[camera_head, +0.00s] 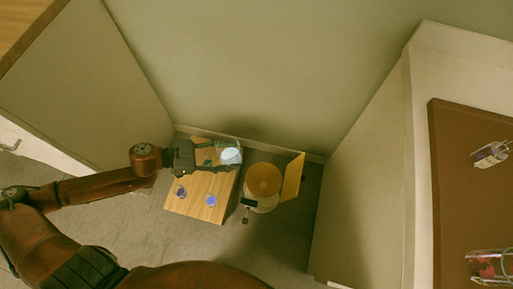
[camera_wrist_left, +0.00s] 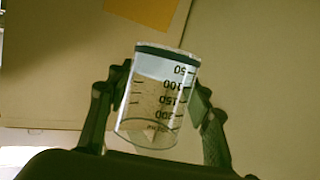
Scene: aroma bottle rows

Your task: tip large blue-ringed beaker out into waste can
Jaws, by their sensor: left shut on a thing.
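The large clear beaker (camera_head: 231,154) is held by my left gripper (camera_head: 218,153), over the right end of a small wooden table and left of the waste can. In the left wrist view the beaker (camera_wrist_left: 157,100) sits between both fingers of the left gripper (camera_wrist_left: 161,100). It has black volume marks, a dark blue ring at its far end and a pale band beside the ring. How far it is tilted I cannot tell. The waste can (camera_head: 264,198) is round with an orange-yellow inside, and its lid (camera_head: 293,178) stands open on the right. My right gripper is out of view.
The small wooden table (camera_head: 188,208) carries two small vessels with blue-violet contents, one on the left (camera_head: 181,192) and one nearer (camera_head: 211,201). Pale panels flank the space left and right. On the far right, a brown surface (camera_head: 450,190) holds a labelled bottle (camera_head: 491,154) and a red-filled glass vessel (camera_head: 487,266).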

